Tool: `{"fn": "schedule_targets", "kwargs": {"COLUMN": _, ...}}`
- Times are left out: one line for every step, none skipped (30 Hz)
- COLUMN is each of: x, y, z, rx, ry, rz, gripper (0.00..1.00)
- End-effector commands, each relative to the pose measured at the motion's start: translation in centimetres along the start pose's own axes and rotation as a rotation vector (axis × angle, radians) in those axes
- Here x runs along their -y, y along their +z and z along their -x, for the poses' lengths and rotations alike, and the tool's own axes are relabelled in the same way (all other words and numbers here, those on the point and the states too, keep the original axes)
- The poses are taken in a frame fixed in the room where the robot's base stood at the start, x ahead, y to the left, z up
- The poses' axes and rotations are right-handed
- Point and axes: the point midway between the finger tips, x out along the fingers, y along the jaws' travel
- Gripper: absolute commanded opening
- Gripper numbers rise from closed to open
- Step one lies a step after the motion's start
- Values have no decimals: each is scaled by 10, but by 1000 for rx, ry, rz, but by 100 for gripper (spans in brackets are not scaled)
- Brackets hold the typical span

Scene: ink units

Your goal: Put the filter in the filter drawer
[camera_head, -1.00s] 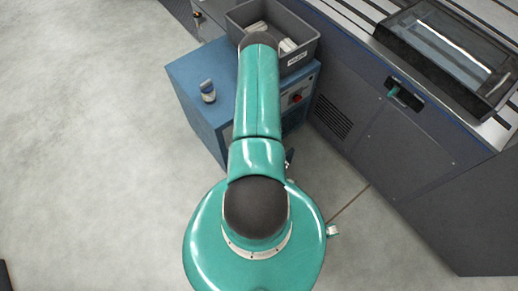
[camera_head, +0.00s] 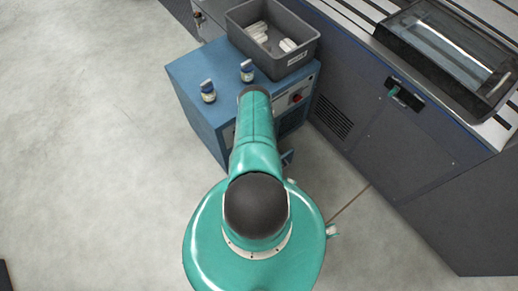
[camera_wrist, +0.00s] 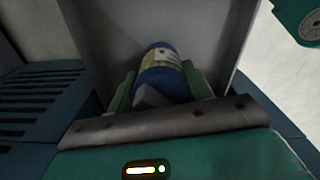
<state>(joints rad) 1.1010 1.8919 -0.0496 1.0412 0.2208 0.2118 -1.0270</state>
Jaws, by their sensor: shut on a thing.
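In the wrist view my gripper (camera_wrist: 160,92) is shut on a blue cylinder with a cream and yellow label, which I take to be the filter (camera_wrist: 162,72). One green finger is on each side of it. Behind and around it is a light grey, tray-like surface with raised sides, perhaps the filter drawer (camera_wrist: 110,40); I cannot tell whether the filter touches it. In the head view my arm hides the gripper and the filter. A small blue piece (camera_head: 287,158) shows beside my arm at the cabinet front, possibly part of the drawer.
A blue cabinet (camera_head: 190,75) carries two small blue-capped jars (camera_head: 208,92) (camera_head: 247,72) and a grey bin (camera_head: 235,35) with white cylinders (camera_head: 288,45). Vent slots (camera_wrist: 40,95) show at left in the wrist view. A large grey machine (camera_head: 400,150) stands at right.

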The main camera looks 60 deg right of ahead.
Motion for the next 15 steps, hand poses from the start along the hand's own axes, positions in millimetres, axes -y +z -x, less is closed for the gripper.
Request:
{"fn": "schedule_targets", "kwargs": {"x": 1, "y": 1, "z": -8, "rx": 1, "ry": 0, "rz": 1, "gripper": 22}}
{"fn": "schedule_targets", "kwargs": {"x": 1, "y": 1, "z": -12, "rx": 2, "ry": -1, "rz": 0, "gripper": 22}}
{"fn": "schedule_targets", "kwargs": {"x": 1, "y": 1, "z": -17, "rx": 1, "ry": -1, "rz": 0, "gripper": 22}}
{"fn": "schedule_targets", "kwargs": {"x": 1, "y": 1, "z": -20, "rx": 1, "ry": -1, "rz": 0, "gripper": 22}}
{"fn": "schedule_targets", "kwargs": {"x": 1, "y": 0, "z": -22, "rx": 0, "ry": 0, "rz": 0, "gripper": 22}}
{"fn": "schedule_targets", "kwargs": {"x": 1, "y": 0, "z": -26, "rx": 0, "ry": -1, "rz": 0, "gripper": 22}}
{"fn": "schedule_targets", "kwargs": {"x": 1, "y": 0, "z": -27, "rx": 0, "ry": -1, "rz": 0, "gripper": 22}}
{"fn": "schedule_targets", "kwargs": {"x": 1, "y": 0, "z": -28, "rx": 0, "ry": -1, "rz": 0, "gripper": 22}}
{"fn": "schedule_targets", "kwargs": {"x": 1, "y": 0, "z": -28, "rx": 0, "ry": -1, "rz": 0, "gripper": 22}}
{"fn": "schedule_targets", "kwargs": {"x": 1, "y": 0, "z": -28, "rx": 0, "ry": -1, "rz": 0, "gripper": 22}}
{"fn": "schedule_targets", "kwargs": {"x": 1, "y": 0, "z": -28, "rx": 0, "ry": -1, "rz": 0, "gripper": 22}}
{"fn": "schedule_targets", "kwargs": {"x": 0, "y": 0, "z": -28, "rx": 0, "ry": -1, "rz": 0, "gripper": 22}}
{"fn": "schedule_targets", "kwargs": {"x": 1, "y": 0, "z": -28, "rx": 0, "ry": -1, "rz": 0, "gripper": 22}}
{"fn": "schedule_targets", "kwargs": {"x": 1, "y": 0, "z": -28, "rx": 0, "ry": -1, "rz": 0, "gripper": 22}}
{"fn": "schedule_targets", "kwargs": {"x": 1, "y": 0, "z": -28, "rx": 0, "ry": -1, "rz": 0, "gripper": 22}}
